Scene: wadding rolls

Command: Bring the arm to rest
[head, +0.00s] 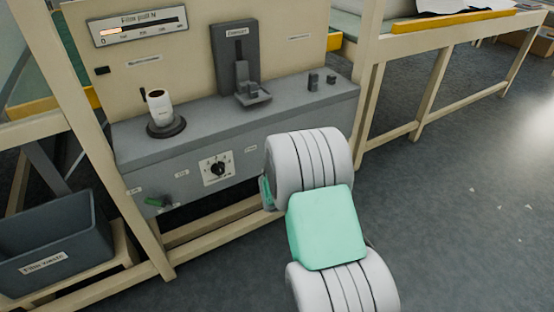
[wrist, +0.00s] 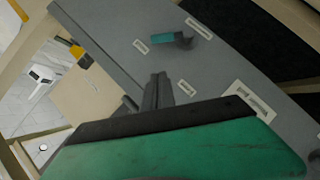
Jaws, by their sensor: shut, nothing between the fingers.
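My gripper (wrist: 157,80) shows in the wrist view as two dark fingers held together, with nothing between them. It points at the grey front of the bench unit (wrist: 120,35) and looks apart from it, though the gap is hard to judge. In the head view my own white and green arm stands in front of the unit's right part and hides the gripper. A green-handled lever (head: 157,202) sits low on the unit's front; a teal handle (wrist: 170,40) shows beyond my fingertips in the wrist view.
On the unit's top (head: 200,118) stand a white roll (head: 159,108) on a dark round base and a dark upright fixture (head: 235,58). A black knob (head: 217,169) is on the front. A grey bin (head: 55,240) stands at left. The floor at right (head: 465,190) is clear.

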